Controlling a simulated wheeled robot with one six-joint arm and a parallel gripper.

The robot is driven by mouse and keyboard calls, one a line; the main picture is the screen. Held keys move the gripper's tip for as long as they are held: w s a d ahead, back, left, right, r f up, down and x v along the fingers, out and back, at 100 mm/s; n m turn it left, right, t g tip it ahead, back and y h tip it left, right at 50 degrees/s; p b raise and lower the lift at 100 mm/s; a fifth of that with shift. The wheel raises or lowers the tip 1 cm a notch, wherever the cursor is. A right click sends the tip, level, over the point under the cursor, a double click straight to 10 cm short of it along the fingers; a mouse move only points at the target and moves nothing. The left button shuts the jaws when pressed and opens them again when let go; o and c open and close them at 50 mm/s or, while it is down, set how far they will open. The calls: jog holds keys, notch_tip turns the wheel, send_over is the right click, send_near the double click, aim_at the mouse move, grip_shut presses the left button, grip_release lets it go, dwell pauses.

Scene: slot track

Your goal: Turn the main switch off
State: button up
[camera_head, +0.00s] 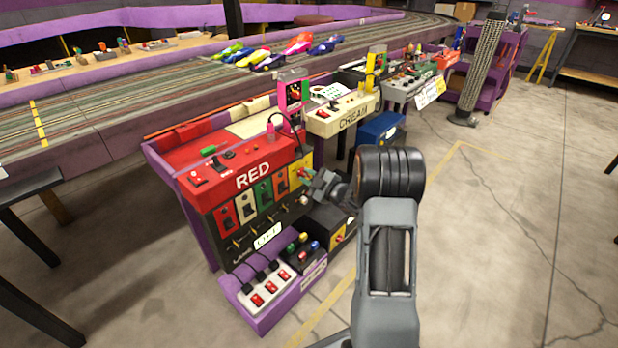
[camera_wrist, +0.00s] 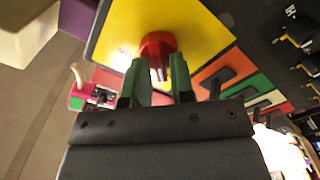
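The main switch looks like a red rotary knob (camera_wrist: 157,46) on a yellow plate (camera_wrist: 112,50) in the wrist view. Its raised grip bar points toward my gripper in that picture. In the head view the yellow plate (camera_head: 297,181) sits at the right end of the panel marked RED. My gripper (camera_wrist: 157,62) is open, with one green-grey finger on each side of the knob's bar. Gaps show between the bar and both fingers; whether the tips touch the knob's rim, I cannot tell. In the head view my gripper (camera_head: 311,179) is at the plate and hides much of the knob.
Coloured rocker switches (camera_head: 246,203) line the panel left of the plate. A purple box with red switches (camera_head: 270,288) and a dark button box (camera_head: 304,248) jut out below. A cream console (camera_head: 342,113) stands behind. The floor (camera_head: 510,230) at right is clear.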

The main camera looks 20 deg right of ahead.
jog(key=shift+o, duration=1)
jog(key=p+v, duration=0.3)
jog(key=v, duration=1.1)
